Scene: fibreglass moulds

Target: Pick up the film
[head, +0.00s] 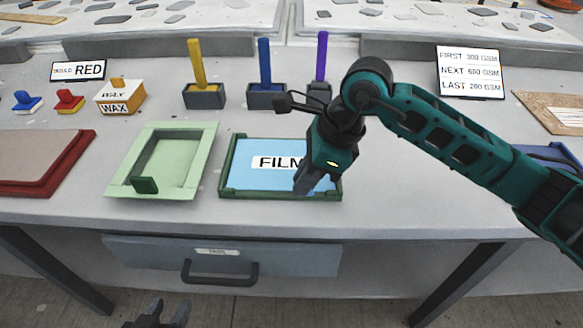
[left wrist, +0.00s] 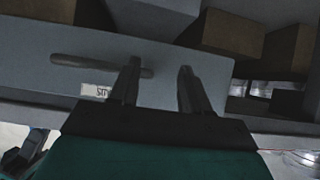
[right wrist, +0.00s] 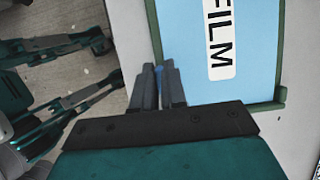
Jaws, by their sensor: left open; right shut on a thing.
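The film (head: 243,176) is a light blue sheet with a white FILM label, lying in a green-framed tray (head: 231,190) on the table. It also shows in the right wrist view (right wrist: 255,70). My right gripper (head: 306,187) reaches down over the film's front right part. In the right wrist view its fingers (right wrist: 165,80) are close together with a narrow strip of blue between them, at the film's edge. My left gripper (head: 158,318) is low in front of the table, apart from the film; its fingers are spread and empty in the left wrist view (left wrist: 155,85).
A pale green mould (head: 118,180) is left of the tray, a red-edged board (head: 75,182) further left. Behind stand a wax box (head: 122,97) and upright coloured handles in dark holders. A drawer (head: 290,256) with a dark handle hangs below the tabletop.

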